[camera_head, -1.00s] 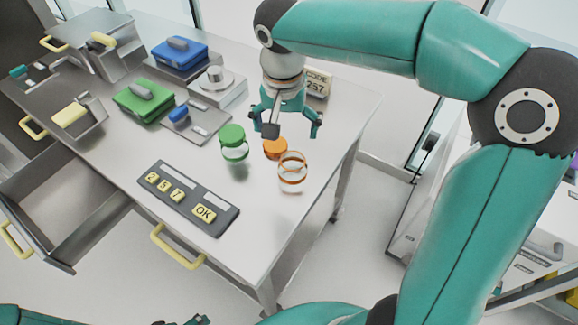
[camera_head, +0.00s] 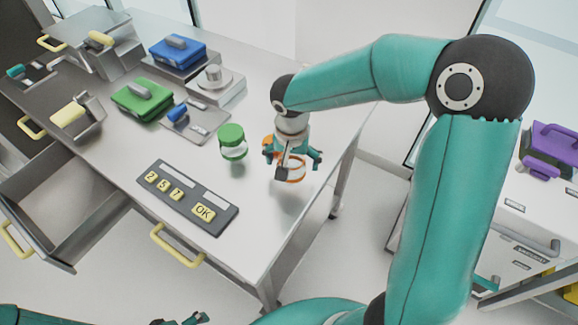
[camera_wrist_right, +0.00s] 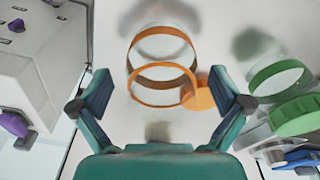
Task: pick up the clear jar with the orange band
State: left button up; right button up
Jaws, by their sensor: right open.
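The clear jar with the orange band (camera_head: 293,178) stands on the metal table near its right edge. My right gripper (camera_head: 292,156) is open over it, and its fingers hide part of the jar's top. In the right wrist view the jar (camera_wrist_right: 165,47) lies ahead of the open right gripper (camera_wrist_right: 162,94), between the lines of its two fingers. I cannot tell whether the fingers touch it.
A green-lidded jar (camera_head: 232,142) stands just left of the orange-banded jar. A keypad (camera_head: 188,197) lies in front. Green (camera_head: 142,101) and blue (camera_head: 178,52) boxes and a scale (camera_head: 215,86) are farther back. An open drawer (camera_head: 70,215) juts out at lower left.

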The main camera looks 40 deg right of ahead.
jog(key=shift+f, duration=0.1)
jog(key=shift+c, duration=0.2)
jog(key=c, duration=1.3)
